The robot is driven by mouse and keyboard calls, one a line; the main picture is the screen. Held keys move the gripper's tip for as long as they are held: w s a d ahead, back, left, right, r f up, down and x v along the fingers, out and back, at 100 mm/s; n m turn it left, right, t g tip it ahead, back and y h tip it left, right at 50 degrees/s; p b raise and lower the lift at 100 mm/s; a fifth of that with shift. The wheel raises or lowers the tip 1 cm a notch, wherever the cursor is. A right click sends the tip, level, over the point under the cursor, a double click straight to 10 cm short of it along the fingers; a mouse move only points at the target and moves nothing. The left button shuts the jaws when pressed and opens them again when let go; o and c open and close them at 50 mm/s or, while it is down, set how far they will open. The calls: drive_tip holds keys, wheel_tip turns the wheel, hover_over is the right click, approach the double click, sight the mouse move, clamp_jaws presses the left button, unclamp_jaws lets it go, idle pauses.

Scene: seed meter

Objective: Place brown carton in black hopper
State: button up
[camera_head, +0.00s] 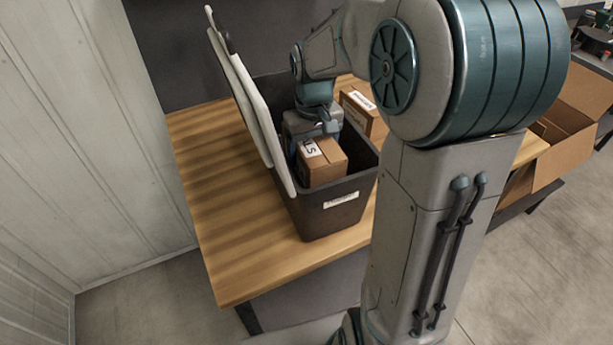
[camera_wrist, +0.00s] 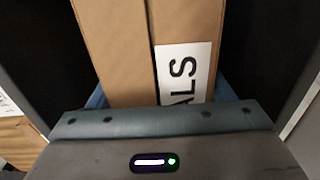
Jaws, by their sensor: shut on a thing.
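The brown carton (camera_head: 322,168) with a white label is at the mouth of the black hopper (camera_head: 335,213), partly below its rim. My gripper (camera_head: 308,150) is shut on the carton from above; its fingertips are mostly hidden by the carton and the hopper. In the wrist view the carton (camera_wrist: 150,50) fills the middle, with dark hopper walls on both sides. I cannot tell whether the carton touches the hopper floor. The hopper stands on the wooden table, its white lid (camera_head: 255,105) raised on the left side.
A second brown carton (camera_head: 358,108) with a white label stands behind the hopper on the wooden table (camera_head: 225,215). An open cardboard box (camera_head: 565,135) is at the right. The table's left part is bare. A pale wall (camera_head: 80,130) rises at the left.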

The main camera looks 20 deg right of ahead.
sight(313, 141)
wheel_tip(313, 141, down, 8)
drive_tip(key=shift+r, duration=0.25)
drive_tip(key=shift+f, duration=0.1)
drive_tip(key=o, duration=1.4)
drive_tip(key=shift+f, duration=0.1)
drive_tip(key=shift+c, duration=0.2)
wheel_tip(313, 141, up, 12)
drive_tip(key=shift+r, duration=0.2)
